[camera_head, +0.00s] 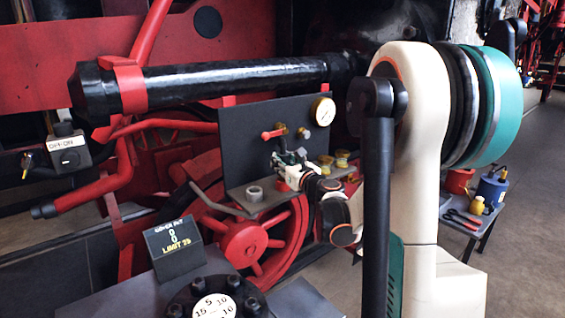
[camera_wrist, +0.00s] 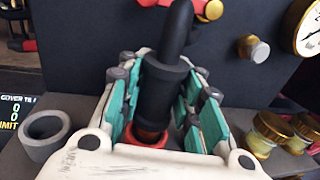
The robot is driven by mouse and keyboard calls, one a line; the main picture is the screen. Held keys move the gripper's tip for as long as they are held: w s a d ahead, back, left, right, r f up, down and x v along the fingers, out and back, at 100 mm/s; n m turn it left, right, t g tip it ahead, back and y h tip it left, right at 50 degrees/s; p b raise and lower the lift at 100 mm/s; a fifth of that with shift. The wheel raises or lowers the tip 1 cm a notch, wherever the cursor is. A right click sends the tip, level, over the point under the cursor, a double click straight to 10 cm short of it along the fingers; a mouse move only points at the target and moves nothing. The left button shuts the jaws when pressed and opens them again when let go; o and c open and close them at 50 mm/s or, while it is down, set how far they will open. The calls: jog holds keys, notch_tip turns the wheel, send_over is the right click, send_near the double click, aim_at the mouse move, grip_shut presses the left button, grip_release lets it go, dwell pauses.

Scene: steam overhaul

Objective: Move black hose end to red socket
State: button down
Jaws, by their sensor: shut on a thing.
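In the wrist view, the black hose end (camera_wrist: 166,88) stands upright between the teal-padded fingers of my gripper (camera_wrist: 160,105). My gripper is shut on it. The red socket (camera_wrist: 152,134) shows as a red ring right at the lower end of the hose end, partly hidden by the gripper's pale body. I cannot tell how deep the hose end sits in it. In the head view, my gripper (camera_head: 290,162) is low over the shelf in front of the dark panel. The red socket (camera_head: 282,185) shows just below it; the hose end is hard to make out there.
A grey ring (camera_wrist: 46,134) stands left of my gripper on the shelf (camera_head: 258,203). Brass fittings (camera_wrist: 272,130) stand to its right. Behind is the dark panel (camera_head: 245,140) with a gauge (camera_head: 323,111) and a red-handled valve (camera_head: 273,133).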

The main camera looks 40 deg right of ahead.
jog(key=shift+f, duration=0.1)
dwell(0.3)
jog(key=shift+f+b, duration=0.6)
jog(key=shift+f, duration=0.05)
jog(key=c, duration=1.1)
grip_release()
jog(key=shift+o, duration=0.2)
jog(key=s+a, duration=0.1)
jog(key=s, duration=1.1)
jog(key=shift+a, duration=0.25)
